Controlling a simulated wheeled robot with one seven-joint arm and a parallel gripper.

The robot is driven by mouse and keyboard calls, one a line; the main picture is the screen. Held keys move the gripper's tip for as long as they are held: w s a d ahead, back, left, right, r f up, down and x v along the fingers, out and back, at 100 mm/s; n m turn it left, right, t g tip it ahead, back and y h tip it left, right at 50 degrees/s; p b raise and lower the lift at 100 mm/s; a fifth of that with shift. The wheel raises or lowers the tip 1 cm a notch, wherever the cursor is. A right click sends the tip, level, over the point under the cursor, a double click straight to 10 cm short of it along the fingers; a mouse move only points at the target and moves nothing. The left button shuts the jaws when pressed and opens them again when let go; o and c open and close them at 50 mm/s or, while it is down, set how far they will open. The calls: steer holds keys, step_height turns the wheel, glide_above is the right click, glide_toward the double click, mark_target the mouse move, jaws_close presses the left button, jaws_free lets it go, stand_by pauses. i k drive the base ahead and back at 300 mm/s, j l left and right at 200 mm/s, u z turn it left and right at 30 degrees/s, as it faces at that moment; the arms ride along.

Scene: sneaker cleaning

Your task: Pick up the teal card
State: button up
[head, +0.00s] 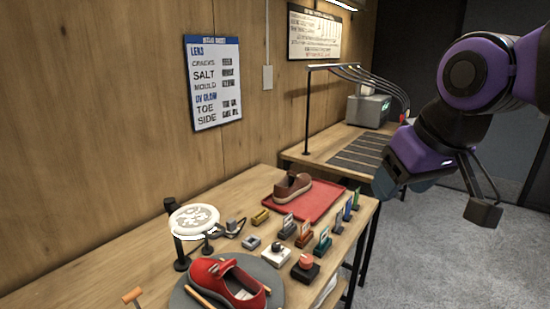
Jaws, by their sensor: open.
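Several small upright cards in holders stand in a cluster at the right part of the wooden workbench. A teal-looking card (323,243) stands at the front right of this cluster; it is small in the picture, and its exact shade against the nearby green and blue cards is hard to tell. My gripper (436,198) hangs in the air at the right, beyond the bench edge and well apart from the cards. Its two fingers are spread wide with nothing between them.
A red tray (325,203) with a brown shoe (292,187) lies behind the cards. A red shoe (228,281) rests on a grey round mat (271,274). A white round lamp (194,221) stands at left. A dark block with a red top (305,263) sits near the teal card.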

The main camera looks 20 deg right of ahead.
mark_target(323, 239)
steer(key=l+u, duration=0.35)
steer(key=l, duration=0.7)
steer(key=l+u, duration=0.35)
steer(key=l, duration=0.7)
